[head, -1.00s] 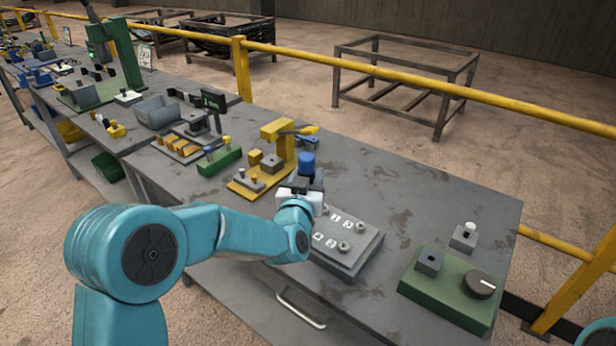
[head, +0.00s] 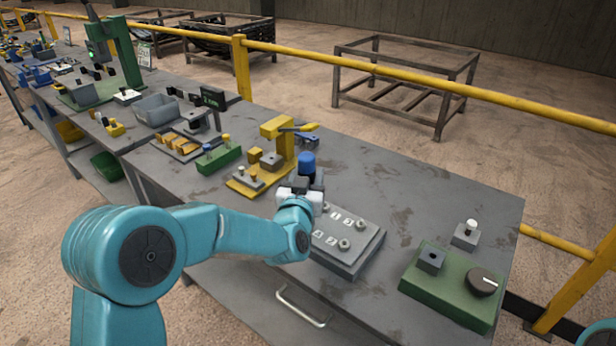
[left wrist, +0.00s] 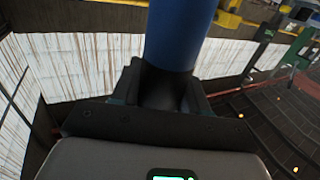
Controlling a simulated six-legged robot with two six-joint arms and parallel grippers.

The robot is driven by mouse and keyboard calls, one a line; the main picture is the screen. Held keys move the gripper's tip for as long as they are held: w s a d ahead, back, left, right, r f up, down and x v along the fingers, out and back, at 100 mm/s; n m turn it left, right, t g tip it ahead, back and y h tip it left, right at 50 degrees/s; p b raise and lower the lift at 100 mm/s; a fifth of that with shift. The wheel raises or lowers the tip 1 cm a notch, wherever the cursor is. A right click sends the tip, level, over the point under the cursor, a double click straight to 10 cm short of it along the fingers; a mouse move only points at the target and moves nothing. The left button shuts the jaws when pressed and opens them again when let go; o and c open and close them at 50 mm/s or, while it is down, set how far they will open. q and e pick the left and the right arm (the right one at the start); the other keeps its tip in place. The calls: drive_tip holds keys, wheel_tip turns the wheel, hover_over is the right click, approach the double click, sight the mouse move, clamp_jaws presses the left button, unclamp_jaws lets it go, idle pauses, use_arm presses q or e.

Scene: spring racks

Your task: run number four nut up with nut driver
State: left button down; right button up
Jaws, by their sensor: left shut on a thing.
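A blue-topped driver (head: 307,162) stands upright in my left gripper (head: 303,184), which is shut on it over the far-left part of the grey numbered plate. In the left wrist view the blue handle (left wrist: 178,38) rises from between the fingers (left wrist: 160,92). The plate (head: 350,268) carries number labels and bolts with nuts; two nuts (head: 344,244) and (head: 360,225) show at its right side. The driver's lower end and the nut spots at the plate's left are hidden by my gripper and arm. My right gripper is out of view.
A yellow fixture with a blue lever (head: 277,140) stands close behind the driver. A green block with pegs (head: 218,158) is to the left. A green box with a black knob (head: 450,289) sits at right. The bench between plate and green box is clear.

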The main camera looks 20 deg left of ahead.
sight(308, 155)
use_arm(q)
drive_tip(key=shift+f+b, duration=0.55)
drive_tip(key=shift+b, duration=0.3)
idle(0.9)
drive_tip(key=shift+f, duration=0.25)
idle(0.8)
drive_tip(key=shift+r, duration=0.1)
drive_tip(key=shift+r+p, duration=1.85)
drive_tip(key=shift+r, duration=1.8)
